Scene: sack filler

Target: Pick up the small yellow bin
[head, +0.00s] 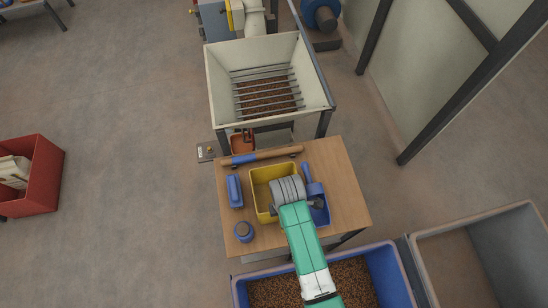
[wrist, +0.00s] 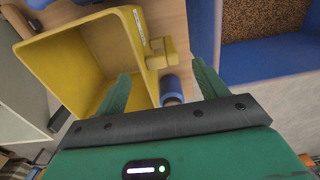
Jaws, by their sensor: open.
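The small yellow bin (head: 260,182) stands on the wooden table in the head view, partly hidden by my arm. In the wrist view the open yellow bin (wrist: 85,62) fills the upper left, with a labelled wall and a yellow tab on its right side. My gripper (wrist: 160,70) is open, its two green fingers apart. The left finger appears over the bin's inside and the right finger beyond its right wall. The wall lies between the fingers in the picture; I cannot tell the depth or any contact. My fingers are hidden in the head view.
A blue scoop (head: 320,212) lies right beside the bin. A grated hopper (head: 318,88) stands behind; a blue crate (head: 396,275) is in front.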

